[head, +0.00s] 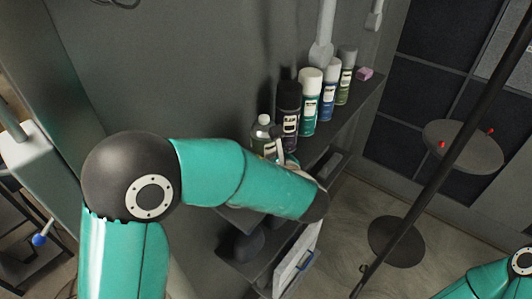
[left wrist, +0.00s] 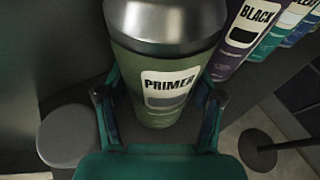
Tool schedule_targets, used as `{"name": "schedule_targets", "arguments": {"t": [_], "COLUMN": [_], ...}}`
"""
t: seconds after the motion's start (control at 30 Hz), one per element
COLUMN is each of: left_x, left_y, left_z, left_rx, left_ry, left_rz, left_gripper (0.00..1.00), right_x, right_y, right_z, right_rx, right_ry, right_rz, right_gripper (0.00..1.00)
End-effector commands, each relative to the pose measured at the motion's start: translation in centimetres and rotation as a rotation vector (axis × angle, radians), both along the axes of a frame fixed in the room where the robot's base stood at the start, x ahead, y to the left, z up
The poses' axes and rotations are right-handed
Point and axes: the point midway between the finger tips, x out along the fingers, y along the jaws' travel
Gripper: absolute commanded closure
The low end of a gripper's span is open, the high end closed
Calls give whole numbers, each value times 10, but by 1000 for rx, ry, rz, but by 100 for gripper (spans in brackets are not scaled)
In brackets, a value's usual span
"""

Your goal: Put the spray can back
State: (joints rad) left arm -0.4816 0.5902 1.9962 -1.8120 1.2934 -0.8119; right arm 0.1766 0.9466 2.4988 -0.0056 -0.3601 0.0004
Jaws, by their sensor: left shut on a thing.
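The spray can, an olive-green can with a grey cap and a "PRIMER" label, fills the middle of the left wrist view (left wrist: 165,65). My left gripper (left wrist: 160,105) is shut on it, with one finger on each side of its body. In the head view, the can (head: 262,138) shows upright at the near end of a row of cans, its lower part hidden behind my left arm. My left gripper is mostly hidden there too. Whether the can's base touches the shelf (head: 359,107) is hidden. My right gripper is out of view.
A black can (head: 288,112), a teal can (head: 309,105), a blue can (head: 328,92) and a dark green can (head: 346,78) stand in a row along the wall. A pink block (head: 365,73) lies beyond them. A round stand (head: 463,148) is at right.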

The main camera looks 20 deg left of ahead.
Motion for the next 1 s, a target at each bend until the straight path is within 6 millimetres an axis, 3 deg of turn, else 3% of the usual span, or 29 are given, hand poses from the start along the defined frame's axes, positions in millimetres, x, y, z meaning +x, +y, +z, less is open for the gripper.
{"name": "schedule_targets", "arguments": {"t": [0.03,0.07,0.2,0.67,1.0], "left_x": [0,0,0,-3,-46], "left_y": [0,0,0,-3,-39], "left_z": [-1,-2,-1,1,20], "left_rx": [1,0,-1,-1,-1], "left_ry": [-2,0,1,0,-4], "left_rz": [0,0,0,-2,-6], "left_gripper": [75,31,8,8,8], "right_x": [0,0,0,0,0], "right_y": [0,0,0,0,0], "right_z": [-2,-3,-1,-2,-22], "right_rx": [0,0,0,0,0], "right_ry": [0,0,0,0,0], "right_rz": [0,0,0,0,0], "right_gripper": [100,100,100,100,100]}}
